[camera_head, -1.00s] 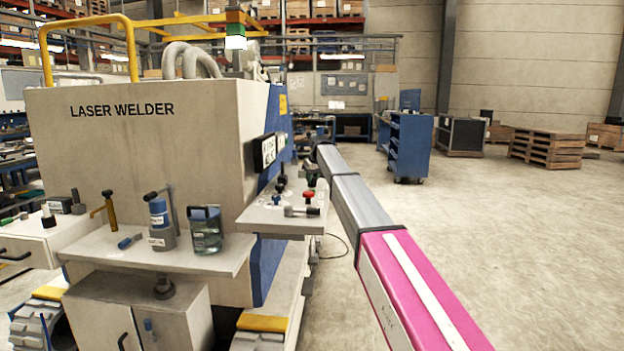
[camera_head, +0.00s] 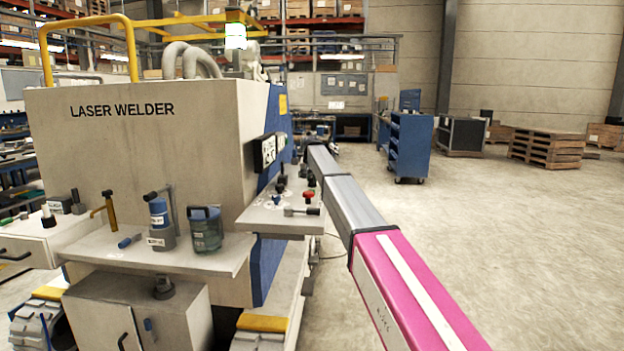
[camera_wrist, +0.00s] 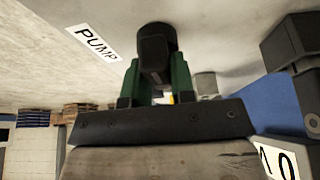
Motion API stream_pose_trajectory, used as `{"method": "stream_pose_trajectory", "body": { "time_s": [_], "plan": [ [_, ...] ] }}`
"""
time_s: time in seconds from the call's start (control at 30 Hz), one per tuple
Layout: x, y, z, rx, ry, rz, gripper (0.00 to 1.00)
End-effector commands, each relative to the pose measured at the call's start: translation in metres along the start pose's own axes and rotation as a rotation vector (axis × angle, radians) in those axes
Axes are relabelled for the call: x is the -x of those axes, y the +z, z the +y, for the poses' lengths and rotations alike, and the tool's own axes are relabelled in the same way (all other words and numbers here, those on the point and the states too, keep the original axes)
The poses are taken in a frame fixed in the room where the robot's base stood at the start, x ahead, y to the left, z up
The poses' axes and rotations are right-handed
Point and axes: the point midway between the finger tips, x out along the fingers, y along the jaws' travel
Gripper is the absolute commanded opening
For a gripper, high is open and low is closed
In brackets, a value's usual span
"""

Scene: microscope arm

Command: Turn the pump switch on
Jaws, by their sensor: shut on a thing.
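The pump switch (camera_wrist: 155,42) is a black knob on a pale panel in the wrist view, beside a white label (camera_wrist: 95,43) reading PUMP. My gripper (camera_wrist: 156,72) has green fingers on both sides of the knob and is shut on it. The fingers partly cover the knob's base. In the head view my arm reaches to the far end of the side shelf (camera_head: 268,216) of the laser welder (camera_head: 150,140). My gripper is too small and covered there to make out. Whether the switch is on cannot be told.
Several small knobs and a red-topped control (camera_head: 308,195) stand on the side shelf near my arm. A dark block (camera_wrist: 295,45) is close at the right in the wrist view. Floor at right is open.

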Motion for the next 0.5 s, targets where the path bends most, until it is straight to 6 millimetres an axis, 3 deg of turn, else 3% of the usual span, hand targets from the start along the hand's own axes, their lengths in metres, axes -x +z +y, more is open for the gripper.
{"method": "stream_pose_trajectory", "body": {
  "time_s": [0.47, 0.5],
  "plan": [
    [0.0005, -0.0004, -0.0002, -0.012, 0.004, 0.0, 0.0],
    [0.0006, -0.0004, -0.0002, -0.012, 0.004, 0.0, 0.36]
  ]
}}
